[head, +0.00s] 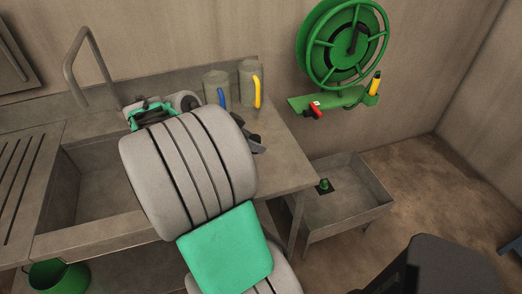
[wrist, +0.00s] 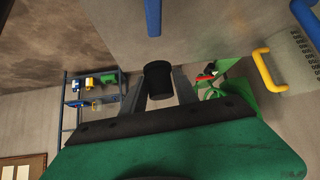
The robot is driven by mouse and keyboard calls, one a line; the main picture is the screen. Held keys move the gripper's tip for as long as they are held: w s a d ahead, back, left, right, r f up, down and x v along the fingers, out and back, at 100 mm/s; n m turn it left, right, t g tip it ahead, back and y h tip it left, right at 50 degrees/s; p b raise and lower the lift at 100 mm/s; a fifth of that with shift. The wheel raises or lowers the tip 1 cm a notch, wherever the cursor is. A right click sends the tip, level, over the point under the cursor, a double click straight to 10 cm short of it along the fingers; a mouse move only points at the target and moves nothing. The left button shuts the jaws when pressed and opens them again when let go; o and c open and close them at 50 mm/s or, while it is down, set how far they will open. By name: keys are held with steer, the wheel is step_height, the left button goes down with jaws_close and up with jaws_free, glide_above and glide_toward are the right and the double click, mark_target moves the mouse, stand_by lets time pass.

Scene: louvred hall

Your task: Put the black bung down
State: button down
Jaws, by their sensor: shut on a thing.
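The black bung (wrist: 158,82) is a short dark cylinder between the two grey fingers of my gripper (wrist: 160,90) in the wrist view. My gripper is shut on it. In the head view my gripper (head: 256,146) shows only in part past my arm, over the right part of the steel counter (head: 285,165). My arm hides most of the gripper there, and I cannot make out the bung clearly or tell whether it touches the counter.
Two grey jugs stand at the counter's back, one with a blue handle (head: 221,97), one with a yellow handle (head: 257,92). A sink basin (head: 95,190) is left. A low trough (head: 345,208) stands right, below a green hose reel (head: 342,42). A green bucket (head: 58,276) is lower left.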

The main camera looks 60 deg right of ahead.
steer(key=d+f, duration=0.6)
steer(key=shift+f, duration=0.15)
step_height(320, 180, down, 3)
steer(key=shift+r+p, duration=0.1)
steer(key=shift+p, duration=0.25)
steer(key=shift+f, duration=0.35)
steer(key=c, duration=0.9)
jaws_free()
steer(key=shift+c, duration=0.2)
